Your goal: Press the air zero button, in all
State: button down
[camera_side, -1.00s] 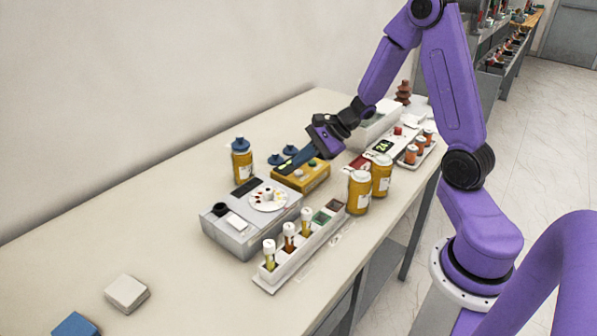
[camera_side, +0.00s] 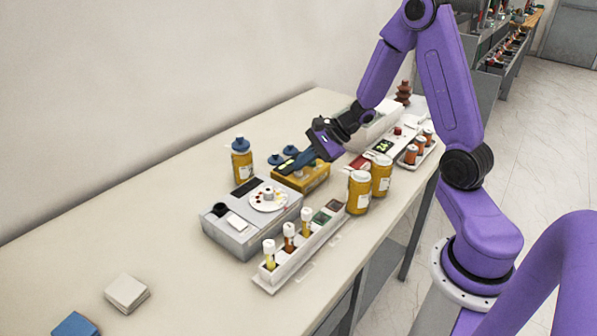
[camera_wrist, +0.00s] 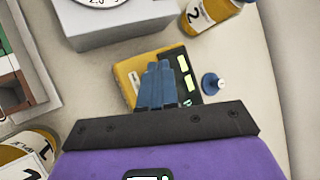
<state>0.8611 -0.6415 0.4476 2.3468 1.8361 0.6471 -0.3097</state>
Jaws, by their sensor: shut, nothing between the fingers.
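A yellow box instrument (camera_side: 305,184) sits mid-table; it also shows in the wrist view (camera_wrist: 127,72) with a dark panel and bright green-yellow displays (camera_wrist: 184,64). My gripper (camera_side: 284,169) is shut and empty, its blue fingers slanting over the top of the box. In the wrist view my fingertips (camera_wrist: 157,68) lie over the box's face and hide part of it. No button can be made out now, and I cannot tell whether the fingertips touch the box.
A grey tester with a round dial (camera_side: 232,237) stands in front. A vial rack (camera_side: 290,270), yellow bottles (camera_side: 358,193) and a blue-capped bottle (camera_side: 242,164) are close by. Blue-topped knobs (camera_side: 276,159) sit behind the box.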

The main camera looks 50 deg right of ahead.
aim_at(302, 172)
jog(key=shift+f, duration=0.25)
dwell(0.5)
jog(key=shift+r, duration=0.9)
jog(key=shift+r, duration=2.5)
